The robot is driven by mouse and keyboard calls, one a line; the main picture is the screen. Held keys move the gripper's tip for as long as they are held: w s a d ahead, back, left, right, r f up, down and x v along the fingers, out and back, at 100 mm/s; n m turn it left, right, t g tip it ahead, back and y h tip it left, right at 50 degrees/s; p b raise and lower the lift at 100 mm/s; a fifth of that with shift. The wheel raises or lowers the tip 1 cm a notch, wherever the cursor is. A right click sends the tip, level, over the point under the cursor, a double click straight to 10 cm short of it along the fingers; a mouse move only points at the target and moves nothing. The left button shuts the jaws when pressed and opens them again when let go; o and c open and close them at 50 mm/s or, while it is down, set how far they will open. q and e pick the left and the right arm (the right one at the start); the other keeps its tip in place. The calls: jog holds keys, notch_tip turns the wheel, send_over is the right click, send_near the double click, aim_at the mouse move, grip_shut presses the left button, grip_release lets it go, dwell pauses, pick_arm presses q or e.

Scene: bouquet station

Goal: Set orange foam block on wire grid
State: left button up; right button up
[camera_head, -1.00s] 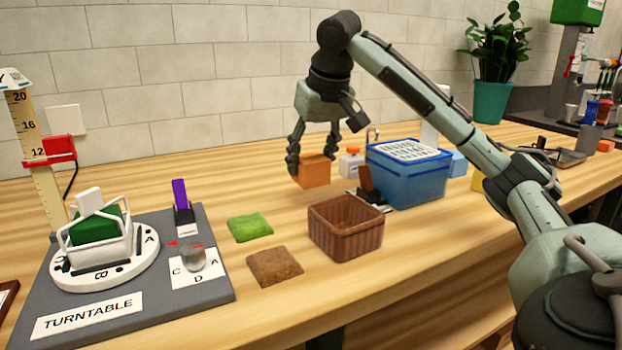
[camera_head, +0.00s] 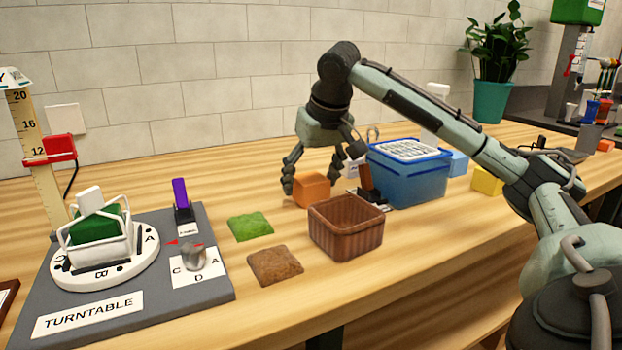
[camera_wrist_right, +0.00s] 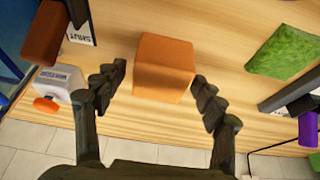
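The orange foam block (camera_head: 312,188) is on the wooden table, behind the brown basket. My right gripper (camera_head: 313,178) reaches down over it from above. In the right wrist view the block (camera_wrist_right: 164,68) lies between the two spread fingers of my right gripper (camera_wrist_right: 160,78). A gap shows at the left finger; the right finger is close to the block, and contact there is unclear. The white wire grid (camera_head: 407,150) lies on top of the blue bin (camera_head: 412,182), right of the block, with nothing on it. My left gripper is not in view.
The brown basket (camera_head: 346,236) stands in front of the block. Green (camera_head: 250,226) and brown (camera_head: 274,265) pads lie left of the basket. The turntable station (camera_head: 130,290) fills the left.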

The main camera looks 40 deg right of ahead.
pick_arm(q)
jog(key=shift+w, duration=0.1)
pick_arm(e)
jog(key=shift+r, duration=0.2)
jog(key=v, duration=1.1)
jog(key=shift+r, duration=0.4)
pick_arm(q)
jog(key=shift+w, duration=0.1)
pick_arm(e)
jog(key=shift+s, duration=0.15)
